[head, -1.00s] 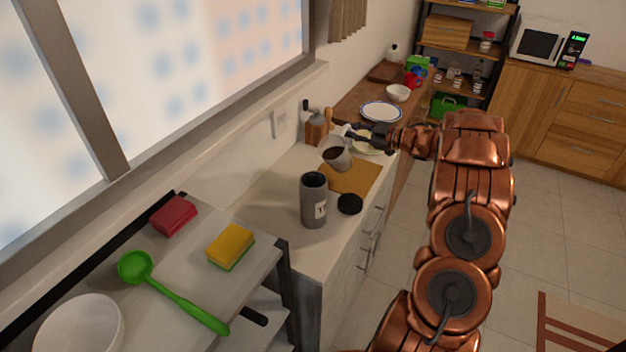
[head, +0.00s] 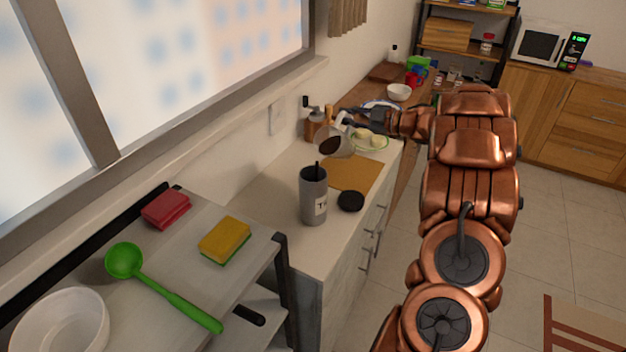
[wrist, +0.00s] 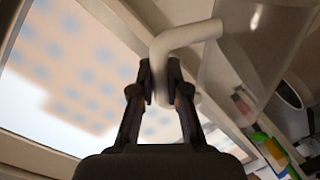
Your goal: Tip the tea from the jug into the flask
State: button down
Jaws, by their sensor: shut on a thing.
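My gripper (head: 356,120) is shut on the white handle of the jug (head: 345,142). The jug is tilted in the air above the counter, and its mouth with dark tea inside faces the camera. In the wrist view, the fingers (wrist: 160,85) close around the curved handle, and the jug's pale body (wrist: 250,65) fills the upper right. The grey flask (head: 313,200), with a label, stands upright and open on the counter, below and left of the jug. A short dark streak shows at the flask's mouth; I cannot tell for certain that it is falling tea.
A black lid (head: 351,201) lies right of the flask, and an orange-brown mat (head: 352,175) behind it. A shelf with sponges and a green ladle (head: 165,292) is in front.

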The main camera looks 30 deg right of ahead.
aim_at(343, 111)
jog(key=shift+a+r+n+b, duration=0.3)
jog(key=shift+r+b, duration=0.1)
jog(key=shift+b, duration=0.1)
jog(key=shift+s+a+r+b, duration=0.1)
jog(key=shift+r+b, duration=0.1)
jog(key=shift+b, duration=0.2)
jog(key=shift+s+a+r+n+b, duration=0.1)
jog(key=shift+a+r+n+b, duration=0.15)
jog(key=shift+n+b, duration=0.2)
jog(key=shift+s+a+r+b, duration=0.1)
jog(key=shift+a+r+b, duration=0.1)
jog(key=shift+b, duration=0.35)
jog(key=shift+s+a+r+n+h+b, duration=0.15)
jog(key=shift+a+r+n+h+b, duration=0.35)
jog(key=shift+b, duration=0.45)
jog(key=shift+n+b, duration=0.25)
jog(key=shift+b, duration=0.1)
